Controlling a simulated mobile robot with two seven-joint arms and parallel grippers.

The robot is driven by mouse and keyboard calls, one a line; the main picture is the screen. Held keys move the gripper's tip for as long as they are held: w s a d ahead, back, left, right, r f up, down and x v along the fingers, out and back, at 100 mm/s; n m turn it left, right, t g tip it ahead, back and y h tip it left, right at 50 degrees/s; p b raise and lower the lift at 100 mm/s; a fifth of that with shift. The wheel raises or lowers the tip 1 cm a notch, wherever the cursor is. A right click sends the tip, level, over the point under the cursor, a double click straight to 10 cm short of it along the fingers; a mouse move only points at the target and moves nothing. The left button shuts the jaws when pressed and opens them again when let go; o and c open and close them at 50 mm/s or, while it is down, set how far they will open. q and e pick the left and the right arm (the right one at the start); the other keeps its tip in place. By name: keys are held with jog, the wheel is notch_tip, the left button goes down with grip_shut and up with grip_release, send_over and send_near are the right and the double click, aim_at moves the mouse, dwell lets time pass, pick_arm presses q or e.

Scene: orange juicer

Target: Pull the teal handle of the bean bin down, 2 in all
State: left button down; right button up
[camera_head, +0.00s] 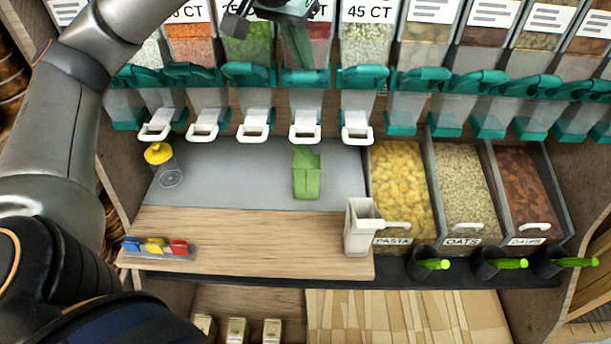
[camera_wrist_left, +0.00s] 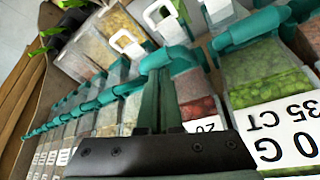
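A row of clear bins with teal handles runs across the back wall. The bin with red contents (camera_head: 321,52) has its teal handle (camera_head: 306,77) in front and a white spout (camera_head: 305,127) below. It also shows in the left wrist view (camera_wrist_left: 196,97). I cannot read which bin is labelled bean. My left gripper (camera_head: 303,64) hangs before this red bin, fingers pointing down, tips just above the teal handle. Its fingers (camera_wrist_left: 160,74) look together in the left wrist view; I cannot tell if they touch the handle. My right gripper is not in view.
A green bag (camera_head: 306,172) stands on the grey shelf below the spouts. Open pasta (camera_head: 401,190), oats (camera_head: 461,180) and dates (camera_head: 528,185) bins lie right.

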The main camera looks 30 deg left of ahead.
aim_at(301, 78)
pick_arm(q)
jog(key=shift+s+d+f+b, duration=0.1)
jog(key=shift+s+f+b, duration=0.1)
jog(key=shift+f+b, duration=0.75)
jog(key=shift+s+d+f+b, duration=0.15)
jog(key=shift+f+b, duration=0.35)
jog(key=shift+f, duration=0.75)
jog(key=shift+a+r, duration=0.1)
jog(key=shift+r, duration=0.05)
jog(key=r+p, duration=0.3)
jog(key=shift+w+a+r, duration=0.1)
jog(key=shift+w+a, duration=0.05)
jog(key=shift+w, duration=0.1)
jog(key=r+p, duration=0.3)
jog(key=shift+w+a+r, duration=0.15)
jog(key=shift+w, duration=0.05)
